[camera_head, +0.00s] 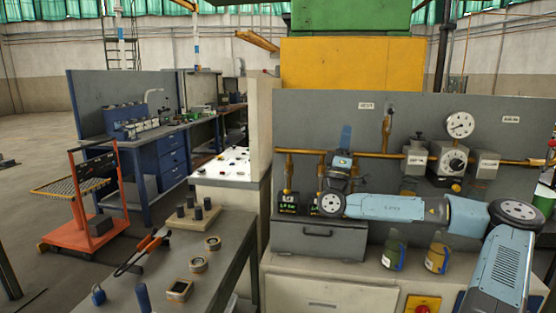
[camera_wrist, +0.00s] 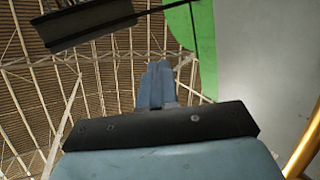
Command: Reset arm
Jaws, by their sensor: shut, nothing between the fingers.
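My gripper (camera_head: 346,132) points upward in front of the grey panel in the head view, at the end of my light blue arm. In the wrist view my gripper (camera_wrist: 157,68) has its two blue fingers together, pointing up toward the roof trusses, with nothing between them. The arm comes in from the lower right and runs left across the panel, in front of part of the brass pipe.
The grey panel (camera_head: 300,112) carries a brass pipe (camera_head: 300,152), a round gauge (camera_head: 460,125) and valve boxes. A workbench (camera_head: 225,232) with cylinders and tongs is left. An orange cart (camera_head: 80,235) stands farther left.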

